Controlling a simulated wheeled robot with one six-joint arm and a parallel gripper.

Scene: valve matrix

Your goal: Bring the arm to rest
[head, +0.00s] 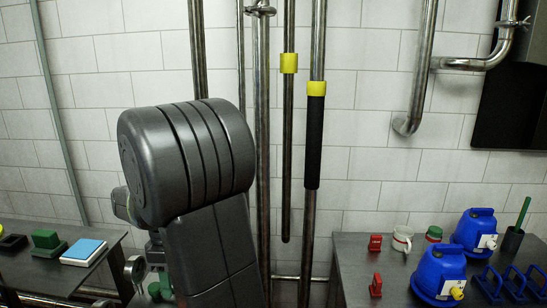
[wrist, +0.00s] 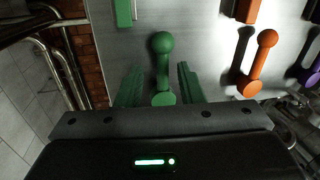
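My arm (head: 190,165) rises in the middle of the head view, bent at a large dark grey joint. It hides most of what lies behind it, and I cannot make out my gripper there. In the wrist view my gripper (wrist: 159,86) is open, with its two greenish fingers apart. A green valve handle (wrist: 163,70) with a round knob shows between the fingers, on a grey metal panel (wrist: 205,50). No contact shows between fingers and handle; I cannot tell how deep the fingers reach around it.
An orange handle (wrist: 258,62) and a purple one (wrist: 312,74) sit to the right on the panel. Pipes (wrist: 62,70) run at its left. In the head view, blue containers (head: 440,272) and a mug (head: 402,239) stand on the right table; a blue-topped block (head: 84,251) lies on the left one.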

